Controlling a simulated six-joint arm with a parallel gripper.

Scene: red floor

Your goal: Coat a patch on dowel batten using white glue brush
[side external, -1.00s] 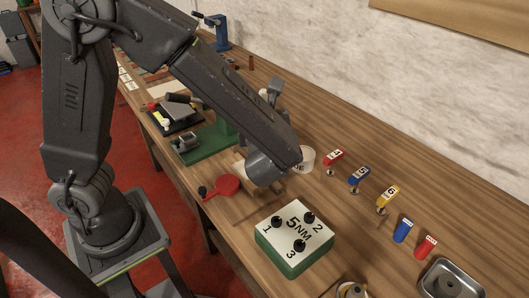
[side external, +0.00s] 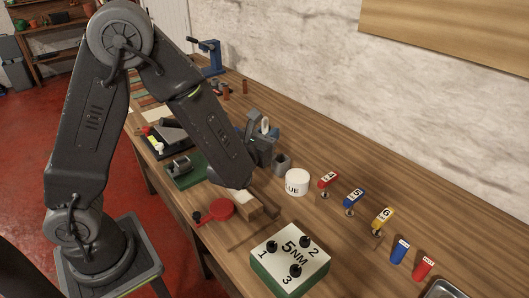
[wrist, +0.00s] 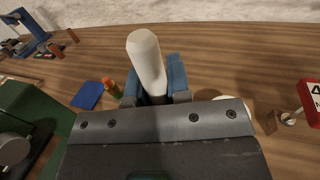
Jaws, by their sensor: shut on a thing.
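My gripper (wrist: 153,92) is shut on the white glue brush (wrist: 146,55), whose pale rounded handle stands up between the blue fingers in the wrist view. In the side view my gripper (side external: 260,140) is above the bench, left of and behind the glue pot, with a bit of the white brush (side external: 265,125) showing. The bristles are hidden. The white glue pot (side external: 297,187) stands on the bench. A wooden piece (side external: 248,208), likely the dowel batten, lies beside a red round tool, partly hidden by my arm. I cannot make out any glue on it.
A grey holder (side external: 282,164) stands by the pot. The red tool (side external: 221,208) and the green-and-white 5NM box (side external: 290,258) are nearer the front edge. Numbered red, blue and yellow items (side external: 355,197) line the right. A blue square (wrist: 88,95) lies left of my gripper.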

